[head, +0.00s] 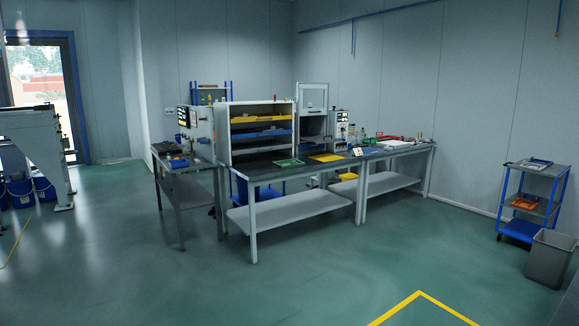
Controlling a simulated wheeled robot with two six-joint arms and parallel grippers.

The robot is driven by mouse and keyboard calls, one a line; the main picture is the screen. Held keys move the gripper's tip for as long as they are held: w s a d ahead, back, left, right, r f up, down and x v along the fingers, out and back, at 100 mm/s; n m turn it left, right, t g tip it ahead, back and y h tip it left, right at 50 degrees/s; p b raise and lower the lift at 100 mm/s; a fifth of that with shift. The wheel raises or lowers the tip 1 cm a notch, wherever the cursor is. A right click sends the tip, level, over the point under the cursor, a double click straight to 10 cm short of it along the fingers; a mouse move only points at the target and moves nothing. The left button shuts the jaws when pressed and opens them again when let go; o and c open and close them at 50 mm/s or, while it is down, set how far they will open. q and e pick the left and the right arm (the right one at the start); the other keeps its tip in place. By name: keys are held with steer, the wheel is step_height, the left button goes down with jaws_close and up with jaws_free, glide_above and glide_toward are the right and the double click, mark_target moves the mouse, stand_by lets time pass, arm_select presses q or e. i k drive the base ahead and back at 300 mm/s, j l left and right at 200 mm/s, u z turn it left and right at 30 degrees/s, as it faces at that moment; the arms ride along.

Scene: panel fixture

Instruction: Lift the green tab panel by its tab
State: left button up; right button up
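A small flat green piece (288,163) lies on the dark top of the middle workbench (258,168), near its front edge and in front of the shelf unit. It is too small in the head view to tell whether it is the green tab panel or to make out a tab. A flat yellow piece (326,158) lies to its right on the same bench. Neither of my grippers shows in the head view, and the benches stand well across the room.
A shelf unit with yellow and blue bins (262,134) stands on the bench. A side table (178,166) adjoins at left. A blue cart (534,190) and grey bin (551,256) stand at right. The green floor (280,290) before the benches is clear.

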mark_target(293, 162)
steer(key=i+j+u, duration=0.2)
steer(key=i+j, duration=0.7)
steer(key=i+z, duration=0.4)
steer(key=i+j+z, duration=0.15)
steer(key=i+z, duration=0.25)
steer(key=i+j+z, duration=0.25)
steer(key=i+z, duration=0.15)
steer(key=i+l+z, duration=0.2)
steer(key=i, duration=0.7)
steer(key=i+z, duration=0.2)
steer(key=i, duration=0.65)
steer(key=i+j+u, duration=0.2)
steer(key=i+u, duration=0.15)
steer(key=i, duration=0.3)
steer(key=i+u, duration=0.35)
steer(key=i, duration=0.25)
steer(key=i+l+u, duration=0.15)
steer(key=i+u, duration=0.2)
steer(key=i, duration=1.05)
steer(key=i+u, duration=0.15)
steer(key=i, duration=0.6)
steer(key=i+l, duration=0.2)
steer(key=i, duration=0.55)
